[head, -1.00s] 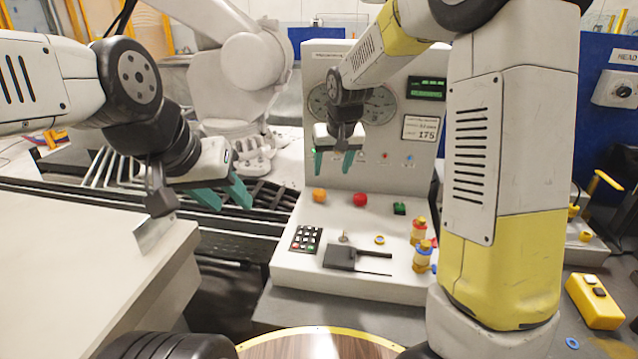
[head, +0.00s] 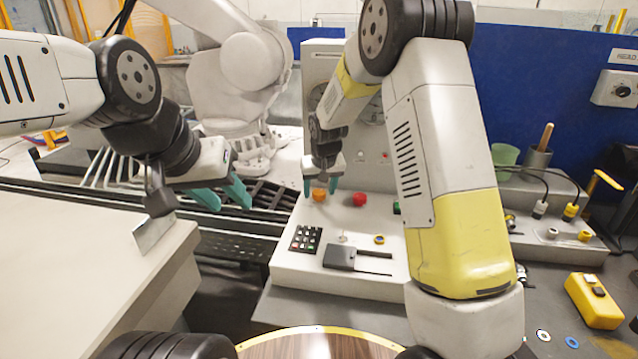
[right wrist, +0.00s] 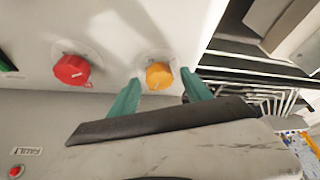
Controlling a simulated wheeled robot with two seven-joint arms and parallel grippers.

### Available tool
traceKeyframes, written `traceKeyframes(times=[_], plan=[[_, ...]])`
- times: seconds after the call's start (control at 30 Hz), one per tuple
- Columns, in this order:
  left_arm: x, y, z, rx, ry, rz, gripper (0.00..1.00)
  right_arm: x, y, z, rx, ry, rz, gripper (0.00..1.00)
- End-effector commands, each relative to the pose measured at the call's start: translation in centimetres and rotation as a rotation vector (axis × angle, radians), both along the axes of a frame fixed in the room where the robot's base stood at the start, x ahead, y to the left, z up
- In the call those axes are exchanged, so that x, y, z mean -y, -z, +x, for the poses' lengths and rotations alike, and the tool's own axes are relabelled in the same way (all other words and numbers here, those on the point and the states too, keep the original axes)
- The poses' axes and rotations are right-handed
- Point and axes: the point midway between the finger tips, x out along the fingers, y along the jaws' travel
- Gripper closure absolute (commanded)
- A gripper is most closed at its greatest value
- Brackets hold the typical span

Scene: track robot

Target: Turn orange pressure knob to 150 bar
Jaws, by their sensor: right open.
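The orange knob (head: 319,195) sits on the sloped white control panel (head: 290,262), left of a red knob (head: 359,200). My right gripper (head: 320,188) is at the orange knob, its green fingers open on either side of it. In the right wrist view the orange knob (right wrist: 159,76) shows between the two fingertips (right wrist: 160,92), with gaps on both sides and no visible contact. The red knob (right wrist: 72,70) is to the left there. My left gripper (head: 222,194) is open and empty, left of the panel. The gauges are mostly hidden behind my right arm.
A keypad (head: 305,239) and a black card slot (head: 340,257) lie on the panel's front. A yellow button box (head: 594,300) is at the right. A pale table (head: 90,250) fills the left. A conveyor runs behind it.

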Motion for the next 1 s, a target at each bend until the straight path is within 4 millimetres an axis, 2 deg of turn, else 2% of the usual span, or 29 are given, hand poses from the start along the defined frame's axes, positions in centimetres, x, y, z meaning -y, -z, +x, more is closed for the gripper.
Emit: traceKeyframes(times=[0.17, 0.47, 0.67, 1.0], plan=[[0.0, 0.0, 0.0, 0.0, 0.0, 0.0, 0.61, 0.0, -0.03, 0.01, 0.001, 0.0, 0.0, 0.43], [0.0, 0.0, 0.0, 0.0, 0.0, 0.0, 0.61, -0.01, -0.05, 0.0, 0.0, 0.0, 0.0, 1.0], [0.0, 0.0, 0.0, 0.0, 0.0, 0.0, 0.61, 0.11, -0.03, 0.02, -0.001, -0.034, 0.002, 1.0], [0.0, 0.0, 0.0, 0.0, 0.0, 0.0, 0.61, 0.33, -0.02, 0.1, -0.002, -0.298, 0.002, 1.0]])
